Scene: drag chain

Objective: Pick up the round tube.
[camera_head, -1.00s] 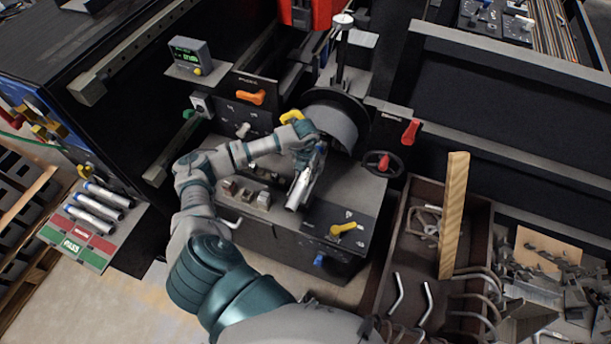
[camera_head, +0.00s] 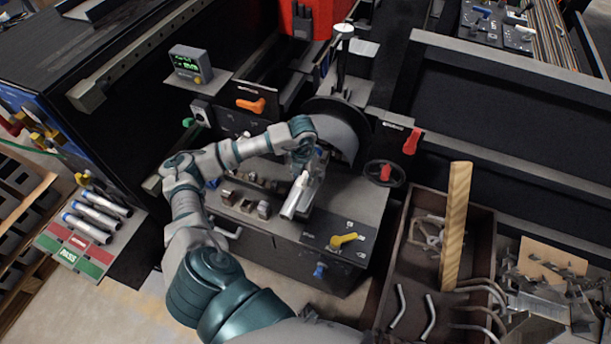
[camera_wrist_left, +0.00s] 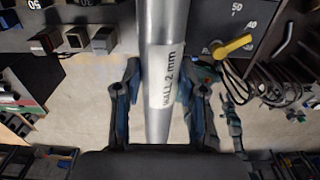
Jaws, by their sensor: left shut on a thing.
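The round tube (camera_head: 295,195) is a bright metal cylinder on the grey machine top in the head view. In the left wrist view the tube (camera_wrist_left: 165,55) stands between the fingers and carries a white label reading "WALL 2 mm". My left gripper (camera_head: 302,165) is at the tube's far part, and in the wrist view the left gripper (camera_wrist_left: 160,100) is shut on it, with one finger on each side. The gripper partly hides the tube's far end. I cannot tell whether the tube touches the machine top. My right gripper is not in view.
Several similar tubes (camera_head: 96,215) lie on a rack with red and green labels at the left. Small metal blocks (camera_head: 245,203) sit beside the tube. A yellow lever (camera_head: 343,240) and a handwheel (camera_head: 385,173) are to the right. A bin (camera_head: 400,265) holds bent rods and a wooden bar.

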